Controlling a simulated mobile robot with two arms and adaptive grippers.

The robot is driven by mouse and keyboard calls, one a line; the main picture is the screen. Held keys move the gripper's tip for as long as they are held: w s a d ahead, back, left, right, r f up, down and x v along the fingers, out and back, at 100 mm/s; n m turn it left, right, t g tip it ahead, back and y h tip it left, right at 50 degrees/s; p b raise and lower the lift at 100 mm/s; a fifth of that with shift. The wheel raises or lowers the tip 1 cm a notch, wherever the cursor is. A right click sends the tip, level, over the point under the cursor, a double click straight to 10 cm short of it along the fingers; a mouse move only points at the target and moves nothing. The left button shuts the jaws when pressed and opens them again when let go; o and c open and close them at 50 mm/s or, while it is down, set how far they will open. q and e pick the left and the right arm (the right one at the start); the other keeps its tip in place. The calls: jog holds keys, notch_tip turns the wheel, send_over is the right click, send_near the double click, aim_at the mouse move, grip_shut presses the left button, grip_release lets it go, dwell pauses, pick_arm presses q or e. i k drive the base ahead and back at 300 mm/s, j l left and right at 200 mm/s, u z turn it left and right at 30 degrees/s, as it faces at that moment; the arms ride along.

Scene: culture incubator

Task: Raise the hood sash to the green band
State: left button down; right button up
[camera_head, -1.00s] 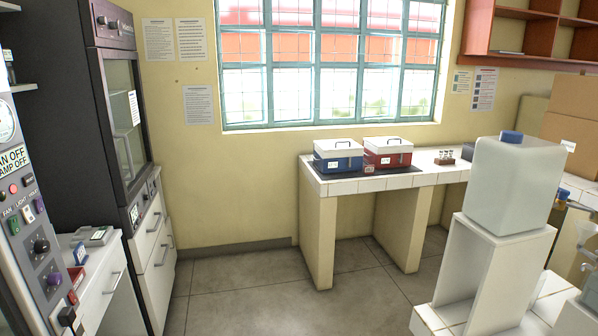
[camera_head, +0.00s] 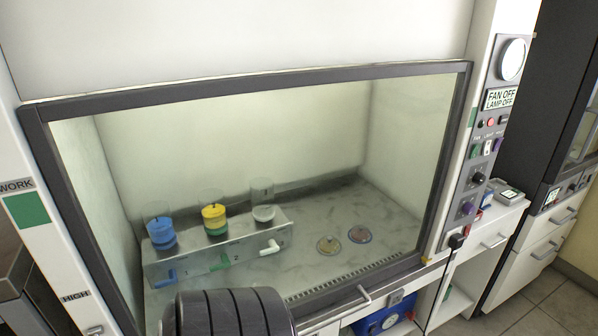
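The hood sash is a glass pane in a dark frame (camera_head: 260,86). Its bottom rail (camera_head: 395,272) sits low, close to the hood's front sill. A pale handle bar (camera_head: 340,307) runs along the bottom, its middle hidden behind a dark ribbed shape. A green band (camera_head: 27,210) is on the left post under a label reading WORK. A label reading HIGH (camera_head: 75,296) is lower on the same post. A smaller green mark (camera_head: 472,117) is on the right post. Neither of my grippers is in view.
Behind the glass stand a metal rack (camera_head: 210,262) with blue, yellow and white funnel-like cups, and two dishes (camera_head: 330,245). The right post has a control panel (camera_head: 475,175) reading FAN OFF, LAMP OFF. White drawers (camera_head: 495,240) and a dark cabinet stand right.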

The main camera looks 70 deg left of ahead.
aim_at(35, 118)
jog(key=u, duration=2)
